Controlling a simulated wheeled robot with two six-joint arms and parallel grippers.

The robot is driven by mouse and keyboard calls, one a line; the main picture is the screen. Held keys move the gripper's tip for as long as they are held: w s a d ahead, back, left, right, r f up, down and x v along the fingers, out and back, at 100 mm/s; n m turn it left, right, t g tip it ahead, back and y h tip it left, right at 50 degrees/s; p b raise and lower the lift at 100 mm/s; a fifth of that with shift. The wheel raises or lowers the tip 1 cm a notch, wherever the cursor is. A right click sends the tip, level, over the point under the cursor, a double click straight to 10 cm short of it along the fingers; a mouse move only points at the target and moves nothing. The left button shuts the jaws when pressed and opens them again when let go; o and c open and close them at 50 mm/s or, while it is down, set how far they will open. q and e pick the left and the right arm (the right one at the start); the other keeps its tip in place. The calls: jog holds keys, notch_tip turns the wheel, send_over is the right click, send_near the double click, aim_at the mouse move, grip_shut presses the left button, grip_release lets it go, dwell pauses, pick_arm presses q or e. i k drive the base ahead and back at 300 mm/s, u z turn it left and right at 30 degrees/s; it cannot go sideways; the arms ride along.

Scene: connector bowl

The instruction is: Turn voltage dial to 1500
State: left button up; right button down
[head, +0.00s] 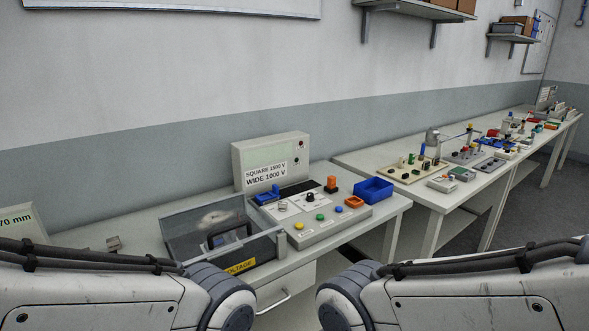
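A grey control panel (325,228) lies on the near bench. A small black knob (310,197) on a white plate near its back looks like the dial; its pointer and scale are too small to read. Behind the panel, a cream instrument box (270,159) carries a label (266,175) reading "SQUARE 1500 V" and "WIDE 1000 V". A box with a clear lid (190,226) stands left of the panel, with a yellow label (239,267) that reads "VOLTAGE". My two arms cross the bottom corners; neither gripper shows.
A second bench (470,200) with many parts extends right. A sign (22,222) stands at left.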

aim_at(310, 197)
jog(key=z, duration=0.95)
jog(key=i, duration=1.75)
jog(key=u, duration=1.7)
